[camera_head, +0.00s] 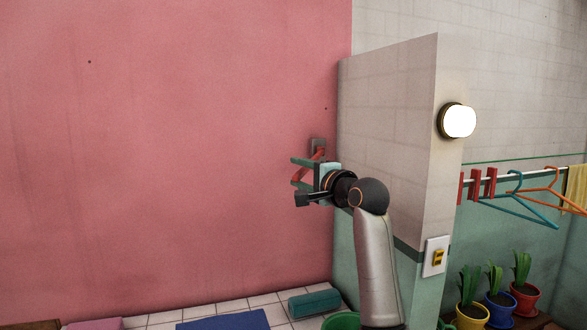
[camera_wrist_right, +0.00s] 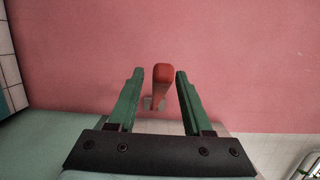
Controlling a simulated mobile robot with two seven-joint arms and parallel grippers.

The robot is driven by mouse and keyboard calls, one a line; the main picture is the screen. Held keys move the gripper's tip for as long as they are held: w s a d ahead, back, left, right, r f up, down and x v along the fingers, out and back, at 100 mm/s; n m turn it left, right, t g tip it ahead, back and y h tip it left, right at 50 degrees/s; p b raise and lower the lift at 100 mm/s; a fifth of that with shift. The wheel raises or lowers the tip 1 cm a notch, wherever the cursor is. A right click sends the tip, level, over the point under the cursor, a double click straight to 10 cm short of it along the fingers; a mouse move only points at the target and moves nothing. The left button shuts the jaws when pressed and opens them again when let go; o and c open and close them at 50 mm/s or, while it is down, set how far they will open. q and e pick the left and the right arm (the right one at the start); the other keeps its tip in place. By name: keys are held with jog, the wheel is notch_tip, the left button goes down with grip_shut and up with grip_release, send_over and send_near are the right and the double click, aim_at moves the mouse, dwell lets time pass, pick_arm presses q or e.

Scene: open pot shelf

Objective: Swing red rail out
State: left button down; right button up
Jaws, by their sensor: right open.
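The red rail (camera_head: 308,169) is a short red bar at a grey wall bracket (camera_head: 318,145) on the pink wall, close to the corner of the tiled pillar. My right gripper (camera_head: 294,172) is open, with its green fingers on either side of the rail. In the right wrist view the rail's rounded end (camera_wrist_right: 161,74) lies between the open fingers, with a gap on each side. The rest of the rail is mostly hidden behind that end there. My left gripper is not in view.
The tiled pillar (camera_head: 388,130) stands just right of my right gripper, with a round lamp (camera_head: 458,121) and a switch (camera_head: 435,256). Hangers (camera_head: 520,197) and potted plants (camera_head: 497,285) are farther right. A teal block (camera_head: 314,303) lies below. The pink wall's left side is clear.

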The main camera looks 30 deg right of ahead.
jog(key=shift+w, duration=1.25)
grip_shut()
dwell(0.6)
